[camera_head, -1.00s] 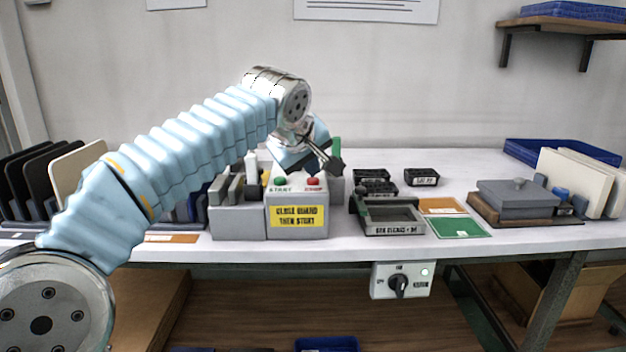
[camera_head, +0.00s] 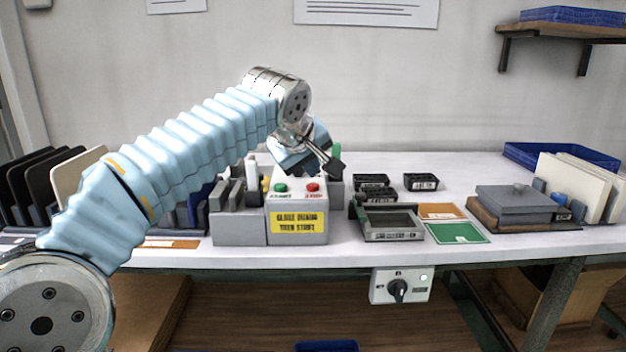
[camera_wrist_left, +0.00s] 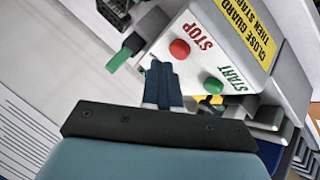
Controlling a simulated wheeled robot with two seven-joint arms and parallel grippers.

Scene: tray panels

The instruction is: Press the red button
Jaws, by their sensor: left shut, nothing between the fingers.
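The red button (camera_head: 313,187) sits on the sloped top of a grey control box (camera_head: 297,208), to the right of a green button (camera_head: 281,188). In the left wrist view the red button (camera_wrist_left: 179,48) is marked STOP and the green button (camera_wrist_left: 213,86) START. My left gripper (camera_head: 332,168) is shut and empty, above and behind the box's right side. In the left wrist view its closed fingertips (camera_wrist_left: 160,68) show just beside the red button, apparently apart from it. My right gripper is not in view.
A yellow label (camera_head: 299,222) is on the box front. To its right are a grey tray (camera_head: 392,237), black bins (camera_head: 421,181) and a green mat (camera_head: 458,233). Grey upright blocks (camera_head: 232,205) adjoin the box on the left. A rotary switch (camera_head: 398,290) hangs below the table edge.

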